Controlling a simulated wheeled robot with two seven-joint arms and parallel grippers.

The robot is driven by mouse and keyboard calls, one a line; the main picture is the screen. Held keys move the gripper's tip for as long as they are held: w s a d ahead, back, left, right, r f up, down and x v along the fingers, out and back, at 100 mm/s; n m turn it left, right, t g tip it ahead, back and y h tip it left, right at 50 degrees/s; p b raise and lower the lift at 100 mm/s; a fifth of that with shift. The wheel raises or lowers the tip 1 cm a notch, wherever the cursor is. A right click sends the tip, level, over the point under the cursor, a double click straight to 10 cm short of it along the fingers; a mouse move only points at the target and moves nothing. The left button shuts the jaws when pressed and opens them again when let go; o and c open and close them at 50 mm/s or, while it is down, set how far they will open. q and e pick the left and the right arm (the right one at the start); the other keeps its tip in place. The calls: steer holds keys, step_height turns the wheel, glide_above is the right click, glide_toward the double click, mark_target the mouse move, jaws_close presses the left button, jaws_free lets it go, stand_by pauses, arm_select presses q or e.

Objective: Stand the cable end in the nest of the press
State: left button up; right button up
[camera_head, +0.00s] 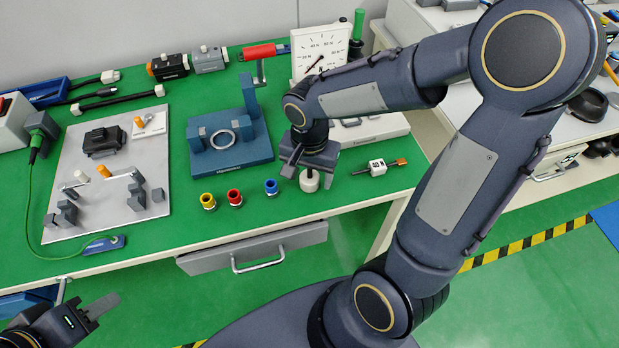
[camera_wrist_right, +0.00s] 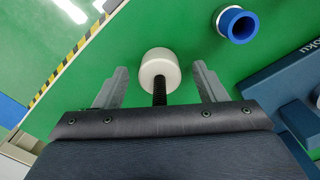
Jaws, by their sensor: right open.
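The blue press (camera_head: 229,150) with a red lever handle (camera_head: 259,51) stands mid-bench, with a pale ring (camera_head: 222,139) on its base. A white cylinder (camera_head: 309,182) with a ribbed black stem is below my right gripper (camera_head: 309,168). In the right wrist view the open fingers (camera_wrist_right: 160,70) are on either side of the white cylinder (camera_wrist_right: 158,68) and its stem, apart from both. I cannot tell whether this is the cable end.
Yellow (camera_head: 208,201), red (camera_head: 235,197) and blue (camera_head: 271,187) rings stand in front of the press; the blue ring (camera_wrist_right: 237,24) is near my right fingers. A grey plate (camera_head: 105,180) with fixtures fills the left. A dial gauge (camera_head: 320,48) stands behind. The drawer (camera_head: 252,250) protrudes.

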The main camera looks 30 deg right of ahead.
steer(key=shift+c, duration=0.4)
steer(key=c, duration=1.1)
steer(key=shift+o, duration=0.2)
steer(key=shift+r, duration=0.2)
